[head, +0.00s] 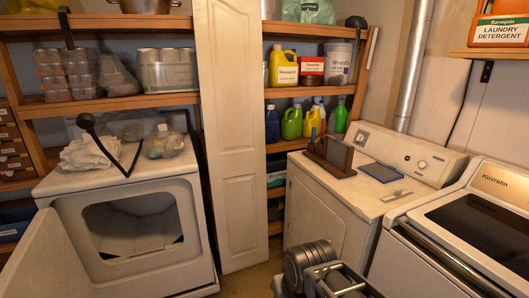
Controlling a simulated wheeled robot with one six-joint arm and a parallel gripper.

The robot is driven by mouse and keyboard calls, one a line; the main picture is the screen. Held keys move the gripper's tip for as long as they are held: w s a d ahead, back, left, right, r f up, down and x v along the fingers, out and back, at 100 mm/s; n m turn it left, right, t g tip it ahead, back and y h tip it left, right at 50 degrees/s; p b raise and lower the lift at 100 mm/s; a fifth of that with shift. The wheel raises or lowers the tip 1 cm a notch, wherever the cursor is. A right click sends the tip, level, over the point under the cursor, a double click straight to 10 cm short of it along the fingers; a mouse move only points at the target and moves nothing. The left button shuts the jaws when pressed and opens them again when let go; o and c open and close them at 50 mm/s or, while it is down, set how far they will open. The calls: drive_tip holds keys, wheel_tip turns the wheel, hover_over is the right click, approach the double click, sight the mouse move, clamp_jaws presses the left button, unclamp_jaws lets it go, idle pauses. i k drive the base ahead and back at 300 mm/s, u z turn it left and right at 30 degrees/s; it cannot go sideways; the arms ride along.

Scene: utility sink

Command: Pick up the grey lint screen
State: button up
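On the right-hand white machine (325,196), a dark grey upright panel (339,152) stands in a brown wooden holder (327,166). To its right, a flat dark grey screen-like piece with a blue edge (381,172) lies on the machine top. I cannot tell for certain which of these is the grey lint screen. My gripper (338,281) is at the bottom centre, low in front of the machine and apart from both pieces. Its fingertips are not clear enough to tell whether it is open or shut.
A small light object (397,195) lies near the machine's front edge. A control panel (405,155) runs along its back. Another washer (460,240) stands at right. A white folding door (230,130) and an open-doored dryer (135,220) stand left. Shelves hold several bottles.

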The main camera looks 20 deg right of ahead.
sight(336, 151)
drive_tip(key=i, duration=2.2)
